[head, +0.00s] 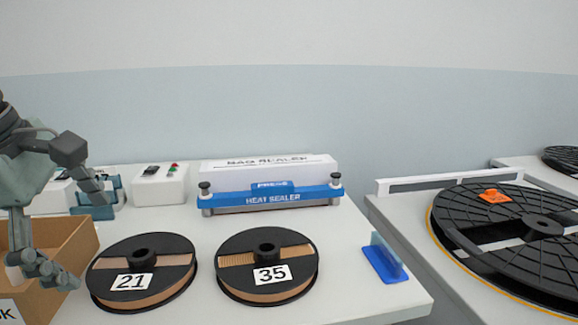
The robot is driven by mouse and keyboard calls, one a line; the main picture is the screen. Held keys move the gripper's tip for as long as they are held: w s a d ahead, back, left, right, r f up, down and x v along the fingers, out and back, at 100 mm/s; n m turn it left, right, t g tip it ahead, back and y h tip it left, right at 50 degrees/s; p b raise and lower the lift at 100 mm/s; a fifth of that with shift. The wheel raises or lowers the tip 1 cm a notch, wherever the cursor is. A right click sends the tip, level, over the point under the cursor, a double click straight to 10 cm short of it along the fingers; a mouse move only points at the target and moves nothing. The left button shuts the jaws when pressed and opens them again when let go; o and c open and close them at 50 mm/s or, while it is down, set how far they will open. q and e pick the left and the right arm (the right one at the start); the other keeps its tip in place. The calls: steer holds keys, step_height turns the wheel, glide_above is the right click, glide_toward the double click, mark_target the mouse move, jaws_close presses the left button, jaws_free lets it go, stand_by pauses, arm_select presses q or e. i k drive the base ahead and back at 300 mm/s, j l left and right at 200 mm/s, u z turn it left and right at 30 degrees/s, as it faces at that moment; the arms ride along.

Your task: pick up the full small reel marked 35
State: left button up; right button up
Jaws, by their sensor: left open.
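The small reel marked 35 (267,264) lies flat on the white table, black with brown tape showing in its windows and a white label reading 35. A like reel marked 21 (143,271) lies flat to its left, a narrow gap between them. My left gripper (72,238) is at the left edge of the head view, open and empty, over the cardboard box and apart from both reels. My right gripper is not in view.
A cardboard box (77,245) stands at the left. A blue and white heat sealer (270,196) stands behind the reels. A blue bracket (384,262) stands at the right edge. A large black reel (520,262) lies on another table at the right.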

mark_target(263, 266)
steer(key=k, duration=1)
